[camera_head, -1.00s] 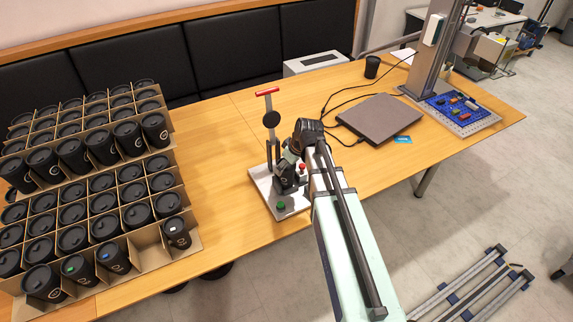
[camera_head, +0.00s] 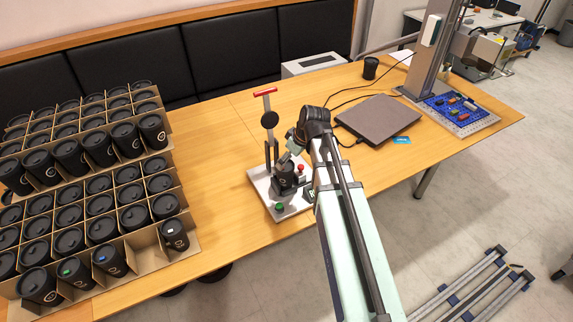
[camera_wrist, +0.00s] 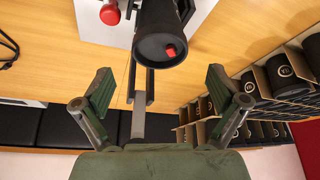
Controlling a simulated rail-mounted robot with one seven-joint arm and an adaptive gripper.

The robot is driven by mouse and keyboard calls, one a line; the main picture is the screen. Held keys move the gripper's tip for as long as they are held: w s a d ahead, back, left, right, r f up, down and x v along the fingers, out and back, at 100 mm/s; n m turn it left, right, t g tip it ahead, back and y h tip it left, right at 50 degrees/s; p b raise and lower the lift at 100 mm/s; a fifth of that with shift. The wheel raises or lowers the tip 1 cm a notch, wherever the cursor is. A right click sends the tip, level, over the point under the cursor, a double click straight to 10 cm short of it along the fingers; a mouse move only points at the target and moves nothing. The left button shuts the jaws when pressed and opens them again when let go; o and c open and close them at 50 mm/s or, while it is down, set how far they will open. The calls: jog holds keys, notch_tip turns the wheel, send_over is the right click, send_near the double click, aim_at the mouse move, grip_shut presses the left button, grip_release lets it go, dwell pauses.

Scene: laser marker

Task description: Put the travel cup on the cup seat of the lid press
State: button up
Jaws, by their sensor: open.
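A black travel cup (camera_head: 285,184) stands upright on the white base of the lid press (camera_head: 291,212), below the press column. In the wrist view the cup (camera_wrist: 160,42) shows its dark lid with a red mark. The cup seat beneath it is hidden, so its exact fit cannot be told. My gripper (camera_wrist: 158,88) is open and empty, its two fingers wide apart, with the cup beyond them and clear of both. In the head view my gripper (camera_head: 293,147) is just above the cup, partly hidden by my arm.
The press has a red handle (camera_head: 265,92), a black disc (camera_head: 270,119), a red button (camera_head: 301,168) and a green button (camera_head: 280,206). Cartons (camera_head: 150,259) of black cups fill the table's left. A grey laptop-like slab (camera_head: 378,121) lies right. Bare table separates the cartons and press.

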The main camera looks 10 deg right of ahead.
jog(key=b+v, duration=0.1)
jog(key=v, duration=0.5)
jog(key=shift+r, duration=0.25)
jog(key=shift+s, duration=0.1)
dwell(0.9)
